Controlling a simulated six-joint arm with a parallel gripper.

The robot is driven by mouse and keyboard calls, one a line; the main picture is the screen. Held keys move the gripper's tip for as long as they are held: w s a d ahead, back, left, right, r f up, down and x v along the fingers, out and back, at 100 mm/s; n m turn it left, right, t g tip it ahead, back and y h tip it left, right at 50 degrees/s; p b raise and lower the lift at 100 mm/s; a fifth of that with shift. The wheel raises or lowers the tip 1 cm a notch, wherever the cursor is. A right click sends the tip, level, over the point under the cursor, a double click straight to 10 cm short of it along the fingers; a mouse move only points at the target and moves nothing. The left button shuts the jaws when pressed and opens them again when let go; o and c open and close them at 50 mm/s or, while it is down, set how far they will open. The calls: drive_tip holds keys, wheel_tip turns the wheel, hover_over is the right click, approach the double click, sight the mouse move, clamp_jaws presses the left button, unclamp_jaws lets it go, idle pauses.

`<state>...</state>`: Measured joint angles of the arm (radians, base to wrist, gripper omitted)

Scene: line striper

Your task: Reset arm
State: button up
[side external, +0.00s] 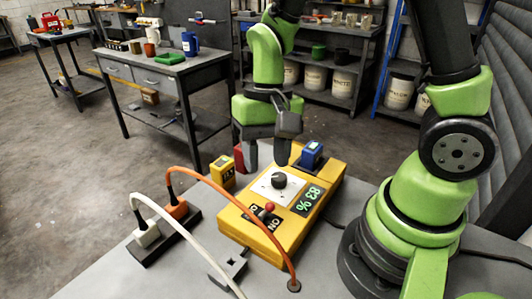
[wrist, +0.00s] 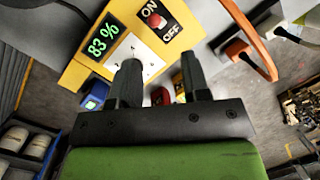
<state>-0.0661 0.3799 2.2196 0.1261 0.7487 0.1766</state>
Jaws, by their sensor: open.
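My green arm holds my gripper (side external: 266,150) above the far end of a yellow control box (side external: 270,236) on the grey bench. The gripper is open, with nothing between its fingers. In the wrist view its two dark fingers (wrist: 160,80) stand apart and partly cover the box. The box has a black knob (side external: 278,181) on a white plate, a display (side external: 308,202) reading 83 % and a red-tipped ON/OFF switch (side external: 268,209). The knob is hidden behind a finger in the wrist view.
White (side external: 147,234) and orange (side external: 177,207) plugs with arching cables stand at left. A grey notched block (side external: 229,270) lies in front.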

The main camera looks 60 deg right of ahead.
drive_tip(key=s+d+r+n+t, duration=0.1)
drive_tip(key=s+r+t, duration=0.3)
drive_tip(key=r, duration=0.3)
drive_tip(key=s+d+r+n+t, duration=0.1)
drive_tip(key=s+r+t, duration=0.3)
drive_tip(key=r, duration=0.4)
drive_tip(key=shift+s+r+n, duration=0.2)
drive_tip(key=shift+s+n, duration=0.05)
drive_tip(key=shift+n, duration=0.05)
